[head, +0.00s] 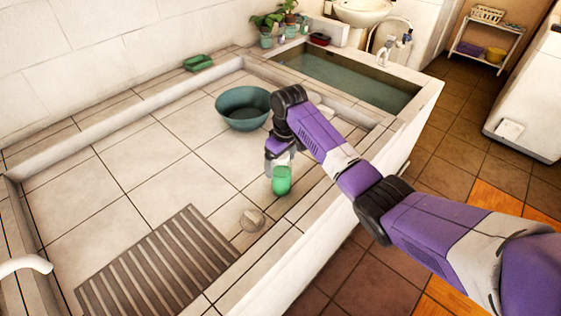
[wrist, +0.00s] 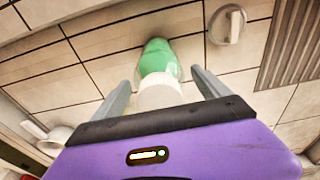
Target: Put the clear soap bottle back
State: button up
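A green bottle (head: 282,181) with a white cap stands on the tiled floor of the wide basin, just below my gripper (head: 279,158). In the wrist view, the green bottle (wrist: 158,58) and its cap lie between the two fingers of my gripper (wrist: 162,90). The fingers are apart, with a gap on each side of the cap. A small pale bottle (head: 383,56) stands on the far rim by the water trough. I cannot tell for sure which bottle is the clear soap bottle.
A teal tub (head: 243,108) sits behind my gripper. A small round pale object (head: 252,219) and a slatted grey grate (head: 160,268) lie nearer. A green soap dish (head: 198,62) and plants (head: 272,22) are on the back ledge. The trough (head: 345,75) holds water. The left basin floor is clear.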

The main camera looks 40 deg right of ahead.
jog(key=shift+r, duration=0.15)
jog(key=r, duration=0.4)
jog(key=s+r, duration=0.1)
jog(key=r, duration=0.3)
jog(key=r+b, duration=0.1)
jog(key=r, duration=0.3)
jog(key=shift+s, duration=0.2)
jog(key=shift+w, duration=0.1)
